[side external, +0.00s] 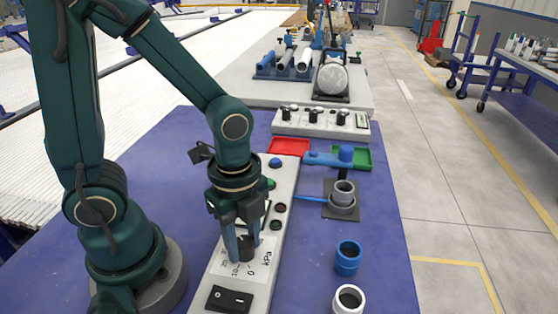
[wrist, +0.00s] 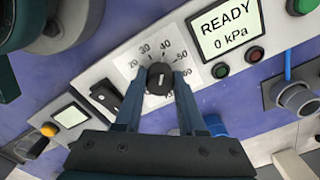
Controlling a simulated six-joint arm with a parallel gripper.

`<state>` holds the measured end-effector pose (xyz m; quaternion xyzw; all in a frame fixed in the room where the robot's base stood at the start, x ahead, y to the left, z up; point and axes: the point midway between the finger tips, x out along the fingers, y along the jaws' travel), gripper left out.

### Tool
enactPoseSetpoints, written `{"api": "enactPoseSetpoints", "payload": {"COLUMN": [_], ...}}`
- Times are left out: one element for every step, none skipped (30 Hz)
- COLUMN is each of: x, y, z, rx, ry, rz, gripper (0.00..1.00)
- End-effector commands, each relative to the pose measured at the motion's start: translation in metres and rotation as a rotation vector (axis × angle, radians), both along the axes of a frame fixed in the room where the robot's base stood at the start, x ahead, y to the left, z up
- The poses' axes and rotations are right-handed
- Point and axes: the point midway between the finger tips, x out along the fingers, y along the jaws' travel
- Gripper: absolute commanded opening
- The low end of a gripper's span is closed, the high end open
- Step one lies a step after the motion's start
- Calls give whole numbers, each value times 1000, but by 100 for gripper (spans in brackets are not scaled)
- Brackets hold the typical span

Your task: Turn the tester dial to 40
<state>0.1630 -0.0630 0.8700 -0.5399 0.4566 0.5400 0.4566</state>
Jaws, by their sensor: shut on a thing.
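The black tester dial (wrist: 160,79) sits on a white scale plate (wrist: 133,62) on the tester panel. The numbers 20, 30 and 40 read above it in the wrist view; others beside it are partly hidden by my fingers. My gripper (wrist: 160,82) points down with its two blue fingers shut on the dial, one on each side. In the side external view my gripper (side external: 244,250) is at the near end of the panel, and the dial (side external: 246,241) is partly covered by the fingers. I cannot tell which number the dial points to.
The tester display (wrist: 228,32) reads READY and 0 kPa, with green and red buttons (wrist: 255,54) beside it. A black rocker switch (side external: 229,299) is close to the dial. A blue ring (side external: 347,258), a white ring (side external: 348,300) and a grey pipe stack (side external: 342,195) stand to the right.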

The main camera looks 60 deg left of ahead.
Motion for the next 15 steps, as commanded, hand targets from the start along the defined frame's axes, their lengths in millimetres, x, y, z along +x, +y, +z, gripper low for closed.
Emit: {"api": "enactPoseSetpoints", "payload": {"x": [0, 0, 0, 0, 0, 0, 0, 0, 0, 0, 0, 0, 0, 0, 0], "y": [0, 0, 0, 0, 0, 0, 0, 0, 0, 0, 0, 0, 0, 0, 0], "z": [0, 0, 0, 0, 0, 0, 0, 0, 0, 0, 0, 0, 0, 0, 0], "rx": [0, 0, 0, 0, 0, 0, 0, 0, 0, 0, 0, 0, 0, 0, 0], "ry": [0, 0, 0, 0, 0, 0, 0, 0, 0, 0, 0, 0, 0, 0, 0], "rz": [-5, -8, -11, -13, -14, -15, -15, -15, -15, -15, -15, -14, -14, -14, -14], "gripper": [0, 0, 0, 0, 0, 0, 0, 0, 0, 0, 0, 0, 0, 0, 43]}}
